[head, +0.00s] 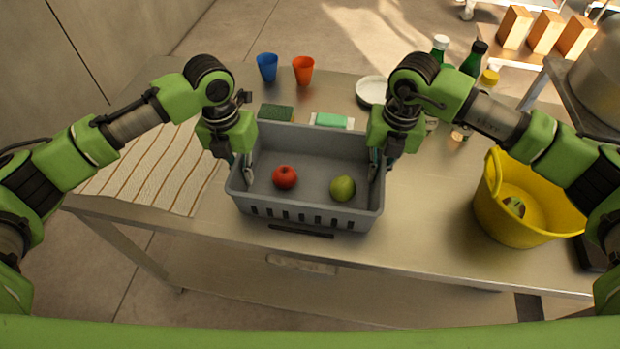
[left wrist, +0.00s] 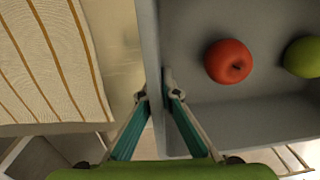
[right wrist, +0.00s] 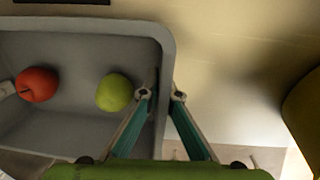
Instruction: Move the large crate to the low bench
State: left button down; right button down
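The large crate (head: 305,215) is grey with slots in its front wall, upright at the table's front edge; I cannot tell whether it is lifted slightly. A red apple (head: 285,177) and a green apple (head: 342,188) lie inside, apart. My left gripper (head: 239,168) has its fingers on both sides of the crate's left wall, close against it, also in the left wrist view (left wrist: 158,95). My right gripper (head: 380,170) straddles the right wall the same way, also in the right wrist view (right wrist: 161,95). Both look shut on the walls. I cannot identify the low bench.
The metal table (head: 430,225) holds a striped cloth (head: 150,170) at left and a yellow bucket (head: 515,225) at right. Blue (head: 267,67) and orange (head: 303,70) cups, sponges, a white plate (head: 371,90) and bottles stand behind the crate. A dark strip (head: 301,231) lies at the crate's front.

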aim_at(240, 161)
pick_arm(q)
jog(key=shift+w+r, duration=0.1)
jog(key=shift+r, duration=0.1)
pick_arm(e)
jog(key=shift+w+r, duration=0.1)
jog(key=shift+r, duration=0.05)
